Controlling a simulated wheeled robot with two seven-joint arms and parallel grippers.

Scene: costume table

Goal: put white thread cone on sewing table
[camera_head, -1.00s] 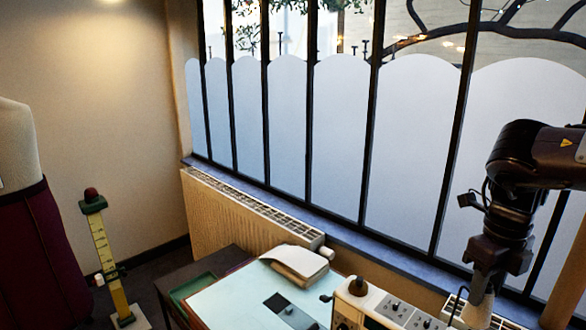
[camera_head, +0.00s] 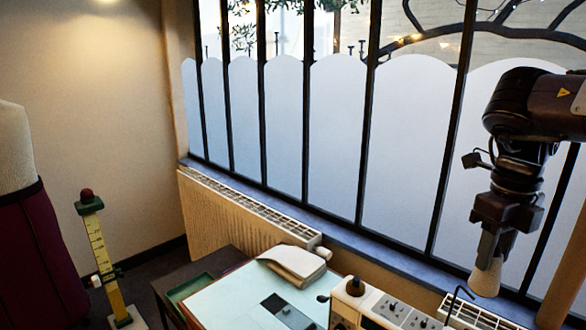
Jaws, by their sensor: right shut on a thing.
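My right gripper (camera_head: 487,258) hangs from my right arm at the right side of the head view, pointing down. It is shut on the white thread cone (camera_head: 486,279), a pale off-white cone whose lower part shows below the fingers. The cone is held in front of the window, above the radiator at lower right. The sewing table (camera_head: 217,303) has a pale blue top and stands at the bottom centre, to the left of the cone. My left gripper is not in view.
A measuring stand (camera_head: 98,250) and a dress form (camera_head: 38,250) are at left.

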